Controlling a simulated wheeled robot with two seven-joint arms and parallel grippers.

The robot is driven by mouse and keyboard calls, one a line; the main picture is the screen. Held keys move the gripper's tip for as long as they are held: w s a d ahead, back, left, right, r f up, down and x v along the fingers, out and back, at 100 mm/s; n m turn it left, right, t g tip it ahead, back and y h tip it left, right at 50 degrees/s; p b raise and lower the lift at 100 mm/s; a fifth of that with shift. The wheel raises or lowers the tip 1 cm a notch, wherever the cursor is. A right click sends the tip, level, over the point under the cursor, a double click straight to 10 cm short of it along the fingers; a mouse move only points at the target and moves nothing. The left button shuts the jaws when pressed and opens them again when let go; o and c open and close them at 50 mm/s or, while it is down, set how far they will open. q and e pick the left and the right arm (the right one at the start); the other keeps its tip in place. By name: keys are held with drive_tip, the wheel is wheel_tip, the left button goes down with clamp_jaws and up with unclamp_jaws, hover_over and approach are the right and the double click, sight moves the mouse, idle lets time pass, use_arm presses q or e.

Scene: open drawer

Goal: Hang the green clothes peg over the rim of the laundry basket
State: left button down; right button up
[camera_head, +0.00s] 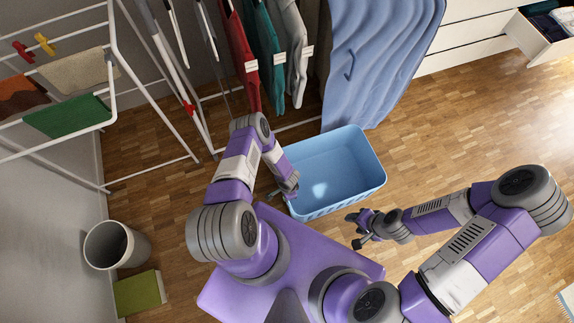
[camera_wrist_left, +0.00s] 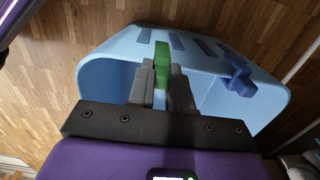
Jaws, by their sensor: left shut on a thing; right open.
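The laundry basket (camera_head: 340,163) is light blue and stands open on the floor in front of my base in the head view. It also fills the upper middle of the left wrist view (camera_wrist_left: 112,75). My left gripper (camera_head: 290,187) is at the basket's left side, close to its rim. It is shut on the green clothes peg (camera_wrist_left: 162,62), which shows upright between the grey fingers in the left wrist view. I cannot tell whether the peg touches the rim. The peg is not clear in the head view. My right gripper (camera_head: 360,228) is open and empty, right of the basket's near corner.
A blue peg (camera_wrist_left: 238,78) is at the basket's wall, right of my left fingers in the left wrist view. A drying rack (camera_head: 150,120) stands left, hanging clothes (camera_head: 262,50) and a blue cloth (camera_head: 375,60) behind. A bin (camera_head: 103,246) stands at lower left.

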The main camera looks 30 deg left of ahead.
use_arm(q)
drive_tip(key=shift+f, duration=0.25)
drive_tip(key=c, duration=1)
unclamp_jaws()
drive_tip(key=shift+o, duration=0.2)
wheel_tip(320, 180, up, 8)
drive_tip(key=p, duration=0.3)
drive_tip(key=shift+f, duration=0.2)
drive_tip(key=shift+d, duration=0.1)
